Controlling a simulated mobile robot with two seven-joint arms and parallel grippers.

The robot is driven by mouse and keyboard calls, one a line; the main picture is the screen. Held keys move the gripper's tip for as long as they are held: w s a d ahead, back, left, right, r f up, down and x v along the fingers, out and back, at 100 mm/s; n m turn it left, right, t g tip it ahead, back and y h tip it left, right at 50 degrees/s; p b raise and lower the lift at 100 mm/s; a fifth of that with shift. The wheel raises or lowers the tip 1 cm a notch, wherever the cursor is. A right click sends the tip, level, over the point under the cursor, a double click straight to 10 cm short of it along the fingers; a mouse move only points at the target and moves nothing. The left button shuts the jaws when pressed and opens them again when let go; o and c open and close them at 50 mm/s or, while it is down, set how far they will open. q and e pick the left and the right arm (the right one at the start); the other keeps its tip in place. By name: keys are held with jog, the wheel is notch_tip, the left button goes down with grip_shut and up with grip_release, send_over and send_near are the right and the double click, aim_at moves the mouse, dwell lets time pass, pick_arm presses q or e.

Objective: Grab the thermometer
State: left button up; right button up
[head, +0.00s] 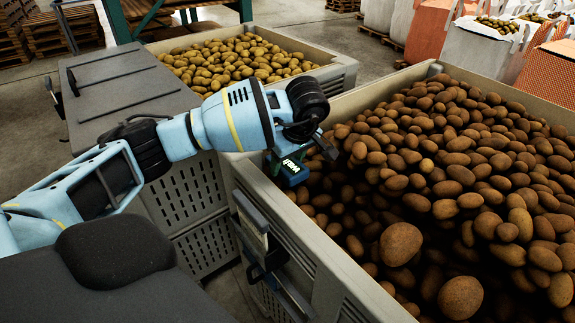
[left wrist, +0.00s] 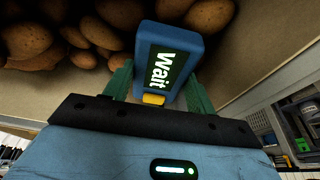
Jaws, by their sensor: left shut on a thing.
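The thermometer (head: 293,171) is a small dark blue device whose dark green display shows white lettering. In the left wrist view, the thermometer (left wrist: 171,58) reads "Wait" and has a yellow part at its near end. My left gripper (head: 283,153) is shut on it, with green fingers (left wrist: 160,88) on both sides of its body. It is held by the near wall of the brown potato crate (head: 335,258); I cannot tell the exact gap to the rim. The thermometer's underside is hidden. My right gripper is in neither view.
Brown potatoes (head: 455,165) heap up in the large crate at right. A second crate (head: 338,76) with yellowish potatoes stands behind my left arm. A grey lidded crate (head: 125,88) is at left. White and orange bags (head: 478,48) stand at the back right, and pallets (head: 60,32) at back left.

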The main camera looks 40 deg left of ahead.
aim_at(288, 163)
pick_arm(q)
notch_tip(288, 163, up, 9)
jog(key=shift+r, duration=0.1)
